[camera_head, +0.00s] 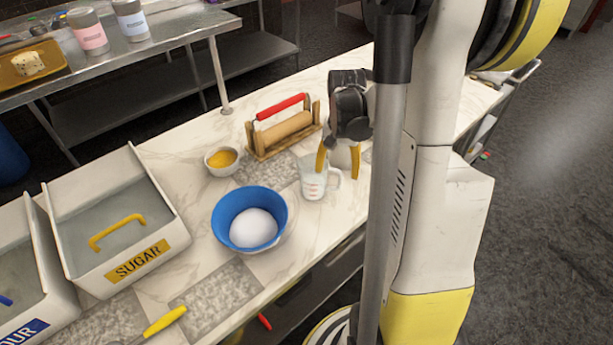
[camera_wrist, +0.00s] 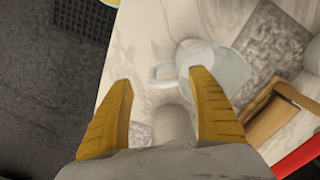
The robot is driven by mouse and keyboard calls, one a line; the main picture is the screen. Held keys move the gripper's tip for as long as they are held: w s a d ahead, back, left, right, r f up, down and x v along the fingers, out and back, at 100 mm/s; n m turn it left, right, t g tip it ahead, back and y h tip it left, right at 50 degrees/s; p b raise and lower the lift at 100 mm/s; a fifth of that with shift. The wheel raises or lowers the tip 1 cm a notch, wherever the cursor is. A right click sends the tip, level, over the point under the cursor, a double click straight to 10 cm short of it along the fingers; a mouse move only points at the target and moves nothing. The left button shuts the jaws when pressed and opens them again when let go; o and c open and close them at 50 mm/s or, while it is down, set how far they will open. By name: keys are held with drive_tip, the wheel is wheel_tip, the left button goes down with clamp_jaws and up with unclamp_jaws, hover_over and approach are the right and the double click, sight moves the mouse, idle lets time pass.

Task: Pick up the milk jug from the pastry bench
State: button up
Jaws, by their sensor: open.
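The milk jug (camera_head: 313,182) is a clear measuring jug with red markings and a handle on its right. It stands upright on the marble-topped pastry bench (camera_head: 205,178). In the wrist view the jug (camera_wrist: 222,68) lies ahead of the fingers, its handle pointing left, in line with the gap between the fingertips. My gripper (camera_head: 338,167) is open, with yellow fingers beside the jug's handle side; it also shows in the wrist view (camera_wrist: 161,78). I cannot tell whether a finger touches the jug. A pale rounded shape between the fingers is unclear.
A rolling pin stand (camera_head: 284,136) is close behind the jug. A sugar bin (camera_head: 160,210) stands further left. The bench's front edge is near the jug.

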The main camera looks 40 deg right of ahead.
sight(333, 189)
wheel_tip(333, 189, down, 3)
drive_tip(key=shift+w+d+b, duration=0.1)
drive_tip(key=shift+b, duration=0.2)
drive_tip(key=f, duration=0.2)
drive_tip(key=f+b, duration=0.2)
drive_tip(key=f, duration=0.1)
drive_tip(key=shift+w+a+f, duration=0.15)
drive_tip(key=shift+a+f, duration=0.1)
drive_tip(key=shift+f, duration=0.1)
drive_tip(key=shift+r, duration=0.1)
drive_tip(key=shift+c, duration=0.3)
drive_tip(key=c, duration=1.4)
